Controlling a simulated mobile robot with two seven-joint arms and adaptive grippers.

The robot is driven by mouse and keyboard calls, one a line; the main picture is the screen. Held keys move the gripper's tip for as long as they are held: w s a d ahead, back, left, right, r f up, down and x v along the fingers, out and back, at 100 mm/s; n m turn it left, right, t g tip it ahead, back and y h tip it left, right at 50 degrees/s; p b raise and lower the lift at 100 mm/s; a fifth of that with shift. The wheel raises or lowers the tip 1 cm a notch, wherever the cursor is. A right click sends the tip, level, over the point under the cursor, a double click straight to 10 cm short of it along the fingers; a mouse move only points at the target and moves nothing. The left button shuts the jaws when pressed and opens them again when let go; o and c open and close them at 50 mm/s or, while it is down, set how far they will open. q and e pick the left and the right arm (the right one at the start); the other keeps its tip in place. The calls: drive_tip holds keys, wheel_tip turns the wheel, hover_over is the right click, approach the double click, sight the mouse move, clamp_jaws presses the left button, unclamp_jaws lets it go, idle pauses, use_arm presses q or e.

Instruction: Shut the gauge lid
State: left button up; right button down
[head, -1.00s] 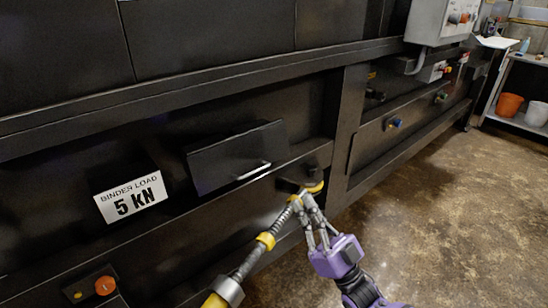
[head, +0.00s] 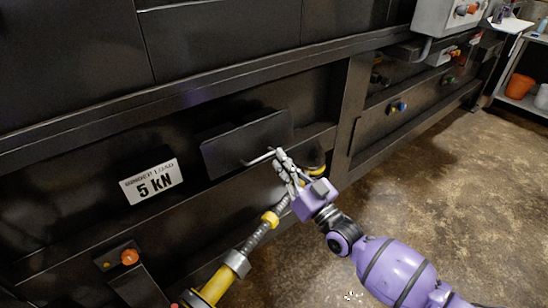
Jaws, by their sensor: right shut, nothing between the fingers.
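The gauge lid (head: 240,142) is a flat black panel with a thin pale bar handle (head: 258,160) near its lower right edge. It stands out at a tilt from the dark machine front, with a dark edge behind its top. My right gripper (head: 281,160) is shut and empty at the right end of the handle; I cannot tell whether it touches it. What lies behind the lid is hidden. My left gripper is not in view.
A yellow and grey load binder (head: 250,238) runs diagonally below the lid, close under my right gripper. A "BINDER LOAD 5 kN" sign (head: 152,181) is left of the lid. An orange button (head: 130,257) is lower left. Open floor (head: 440,190) lies to the right.

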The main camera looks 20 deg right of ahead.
sight(256, 145)
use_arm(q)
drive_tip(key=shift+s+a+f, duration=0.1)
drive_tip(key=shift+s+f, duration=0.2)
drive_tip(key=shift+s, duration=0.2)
use_arm(e)
drive_tip(key=shift+w+a+f, duration=0.25)
drive_tip(key=shift+w, duration=0.4)
drive_tip(key=shift+w+a+f, duration=0.2)
drive_tip(key=shift+w+f, duration=0.1)
drive_tip(key=shift+w, duration=0.35)
drive_tip(key=shift+w+a+f, duration=0.25)
drive_tip(key=shift+w, duration=0.4)
use_arm(q)
drive_tip(key=shift+b, duration=0.3)
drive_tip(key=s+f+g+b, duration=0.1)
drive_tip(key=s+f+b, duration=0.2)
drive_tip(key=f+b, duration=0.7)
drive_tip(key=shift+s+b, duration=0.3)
drive_tip(key=shift+b, duration=0.4)
use_arm(e)
drive_tip(key=w+f+t, duration=0.1)
drive_tip(key=w+f+t+y, duration=0.1)
drive_tip(key=f+t, duration=0.1)
drive_tip(key=shift+a, duration=0.35)
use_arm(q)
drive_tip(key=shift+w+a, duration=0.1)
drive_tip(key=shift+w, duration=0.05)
use_arm(e)
drive_tip(key=shift+r, duration=0.1)
